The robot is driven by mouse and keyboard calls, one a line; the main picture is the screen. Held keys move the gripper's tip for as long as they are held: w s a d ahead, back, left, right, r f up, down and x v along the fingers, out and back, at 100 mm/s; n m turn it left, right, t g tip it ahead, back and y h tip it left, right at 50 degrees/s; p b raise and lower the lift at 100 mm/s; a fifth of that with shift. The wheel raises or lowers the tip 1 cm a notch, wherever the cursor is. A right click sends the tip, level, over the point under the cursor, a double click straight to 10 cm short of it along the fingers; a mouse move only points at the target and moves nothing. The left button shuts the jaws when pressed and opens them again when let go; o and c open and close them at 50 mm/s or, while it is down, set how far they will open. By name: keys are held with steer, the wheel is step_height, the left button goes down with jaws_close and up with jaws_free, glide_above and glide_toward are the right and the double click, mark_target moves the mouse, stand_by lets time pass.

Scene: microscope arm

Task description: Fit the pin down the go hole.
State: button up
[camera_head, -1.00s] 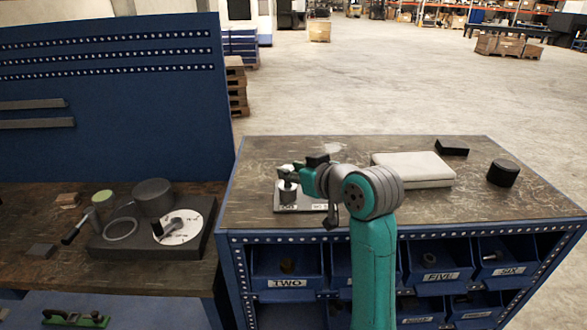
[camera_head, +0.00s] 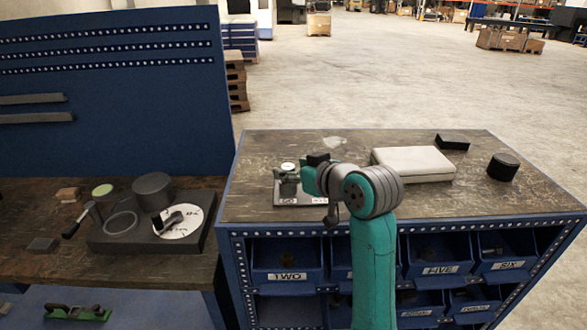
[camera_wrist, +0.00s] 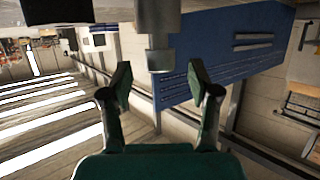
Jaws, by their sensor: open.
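A dark gauge plate (camera_head: 278,199) lies on the right bench top, with white labels along its front edge. The label at its left reads GO; the one to the right is partly hidden by my arm. A grey pin with a pale round top (camera_head: 288,167) stands upright at the plate's left part, behind the GO label. Its lower end and the hole are not clear. My gripper (camera_head: 301,178) is just right of the pin. In the wrist view my gripper (camera_wrist: 160,80) is open, and the grey pin (camera_wrist: 157,25) is ahead of the parted fingertips, with nothing gripped.
A pale flat box (camera_head: 415,164), a black block (camera_head: 453,142) and a black cylinder (camera_head: 503,167) stand to the right on the bench. Labelled blue bins (camera_head: 287,262) are below. The left bench holds a dark fixture (camera_head: 150,238) with a white dial.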

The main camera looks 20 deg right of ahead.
steer(key=v, duration=1.1)
steer(key=shift+s, duration=0.4)
steer(key=shift+d+r, duration=0.1)
